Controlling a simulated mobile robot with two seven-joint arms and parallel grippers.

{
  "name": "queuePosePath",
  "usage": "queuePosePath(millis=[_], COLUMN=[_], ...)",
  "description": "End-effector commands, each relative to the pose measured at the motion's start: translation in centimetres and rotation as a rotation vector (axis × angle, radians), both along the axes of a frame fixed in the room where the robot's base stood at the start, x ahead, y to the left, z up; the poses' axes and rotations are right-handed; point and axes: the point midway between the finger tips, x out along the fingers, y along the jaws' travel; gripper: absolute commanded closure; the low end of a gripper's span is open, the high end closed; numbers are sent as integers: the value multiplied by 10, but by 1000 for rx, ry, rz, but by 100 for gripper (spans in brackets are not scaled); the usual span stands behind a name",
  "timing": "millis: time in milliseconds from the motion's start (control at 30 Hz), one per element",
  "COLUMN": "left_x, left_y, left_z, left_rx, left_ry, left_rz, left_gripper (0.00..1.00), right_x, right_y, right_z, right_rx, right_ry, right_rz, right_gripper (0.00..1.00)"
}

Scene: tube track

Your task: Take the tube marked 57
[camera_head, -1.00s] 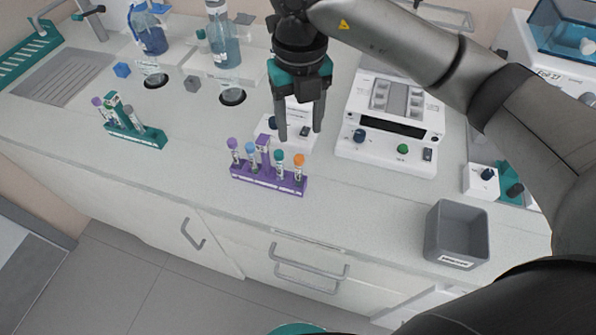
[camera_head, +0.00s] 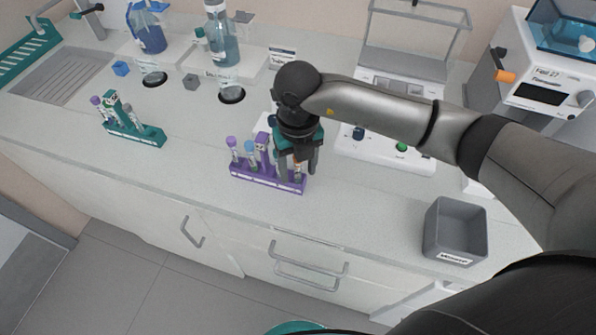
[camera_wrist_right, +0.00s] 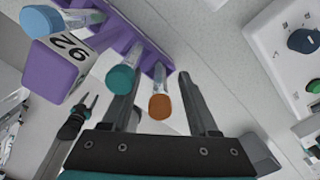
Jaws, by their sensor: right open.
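The purple rack (camera_head: 262,178) holds tubes with purple (camera_head: 231,142), blue (camera_head: 250,147), teal and orange caps. A block on it in the wrist view (camera_wrist_right: 55,68) bears digits that look like 92. My right gripper (camera_head: 298,172) is at the rack's right end, pointing down. In the wrist view its open fingers (camera_wrist_right: 158,75) stand on either side of the orange-capped tube (camera_wrist_right: 160,106). The teal-capped tube (camera_wrist_right: 121,79) is just outside the left finger. I cannot read 57 on any tube. A dark shape at the wrist view's left looks like my left gripper (camera_wrist_right: 90,101).
A green rack (camera_head: 135,132) with tubes stands to the left. A grey bin (camera_head: 441,228) is at the right front. A white device with knobs (camera_head: 385,148) is behind my right arm. Bottles (camera_head: 150,38) stand at the back. The counter front between rack and bin is clear.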

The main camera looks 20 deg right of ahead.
Motion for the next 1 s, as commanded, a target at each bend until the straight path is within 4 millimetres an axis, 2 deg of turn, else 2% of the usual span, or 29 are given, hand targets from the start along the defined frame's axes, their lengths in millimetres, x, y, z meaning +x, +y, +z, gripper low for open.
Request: queuePosePath(millis=[200, 700, 1000], left_x=[0, 0, 0], left_y=[0, 0, 0], left_z=[0, 0, 0], left_rx=[0, 0, 0], left_ry=[1, 1, 1], left_rz=[0, 2, 2], left_gripper=[50, 50, 50], right_x=[0, 0, 0], right_y=[0, 0, 0], right_z=[0, 0, 0], right_rx=[0, 0, 0], right_ry=[0, 0, 0], right_rz=[1, 0, 0], right_gripper=[42, 98, 100])
